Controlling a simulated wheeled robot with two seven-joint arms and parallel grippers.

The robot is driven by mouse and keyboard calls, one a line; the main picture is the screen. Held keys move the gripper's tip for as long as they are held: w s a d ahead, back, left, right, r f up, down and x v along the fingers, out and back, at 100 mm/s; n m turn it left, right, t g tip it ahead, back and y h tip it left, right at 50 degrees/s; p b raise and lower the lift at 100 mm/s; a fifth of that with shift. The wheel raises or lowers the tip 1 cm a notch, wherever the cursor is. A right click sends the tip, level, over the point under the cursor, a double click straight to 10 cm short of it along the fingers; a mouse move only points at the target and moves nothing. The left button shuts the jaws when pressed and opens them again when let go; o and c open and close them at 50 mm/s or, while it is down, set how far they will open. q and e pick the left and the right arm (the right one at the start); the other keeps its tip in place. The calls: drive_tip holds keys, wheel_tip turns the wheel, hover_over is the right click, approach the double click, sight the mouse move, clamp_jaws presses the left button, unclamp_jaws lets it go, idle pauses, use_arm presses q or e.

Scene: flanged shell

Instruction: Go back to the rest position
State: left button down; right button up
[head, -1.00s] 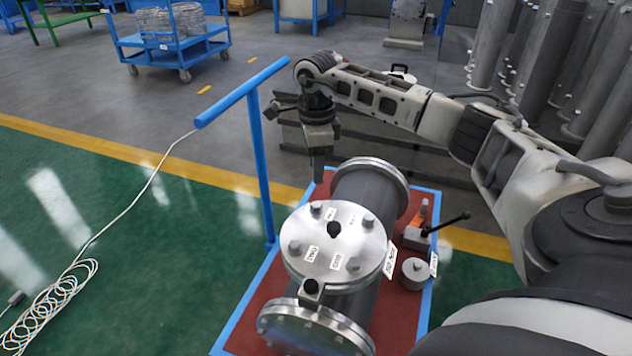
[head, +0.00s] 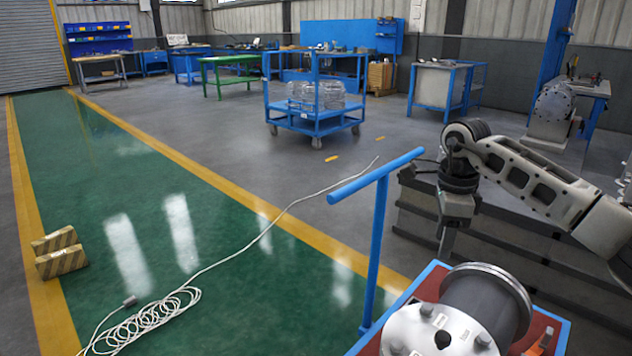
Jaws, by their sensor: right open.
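My right gripper (head: 447,240) points down at the end of my right arm, on the right of the head view. It is open and appears empty, above and behind the flanged shell. The grey flanged shell (head: 478,306) lies on a cart at the bottom right, its round bolted cover (head: 430,330) partly cut off by the picture's lower edge. The blue-framed cart (head: 398,303) has a red-brown top and a tall blue handle (head: 378,175) on its left. My left gripper is not in view.
A white cable (head: 170,305) lies coiled on the green floor. Striped blocks (head: 60,253) stand at the left. A blue trolley (head: 313,122) with wire coils stands farther back, before workbenches. Long grey beams (head: 510,245) lie behind my right arm. The green lane is mostly clear.

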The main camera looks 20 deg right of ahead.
drive_tip(key=s+a+f+y+p, duration=0.1)
drive_tip(key=a+f+y, duration=0.25)
drive_tip(key=a, duration=0.75)
drive_tip(key=s+a+f+y+p, duration=0.15)
drive_tip(key=a+y, duration=0.35)
drive_tip(key=a, duration=0.7)
drive_tip(key=s+a+r+m+t+y+p, duration=0.2)
drive_tip(key=a+r+m+t+y, duration=0.25)
drive_tip(key=a+m, duration=0.25)
drive_tip(key=s+a+r+m+t+y+p, duration=0.2)
drive_tip(key=a+r+m+t+y, duration=0.1)
drive_tip(key=a+m+t+y, duration=0.25)
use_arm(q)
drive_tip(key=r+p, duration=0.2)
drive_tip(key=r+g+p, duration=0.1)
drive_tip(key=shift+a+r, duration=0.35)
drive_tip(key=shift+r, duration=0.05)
use_arm(e)
drive_tip(key=s+d+f+m+h, duration=0.4)
drive_tip(key=s+f+m+h, duration=0.2)
drive_tip(key=m, duration=1)
drive_tip(key=s+d+f+m+h, duration=0.4)
drive_tip(key=s+f+m+h, duration=0.2)
drive_tip(key=m, duration=1.1)
wheel_tip(320, 180, down, 2)
drive_tip(key=h, duration=0.3)
drive_tip(key=shift+d+t, duration=0.2)
drive_tip(key=shift+t, duration=0.1)
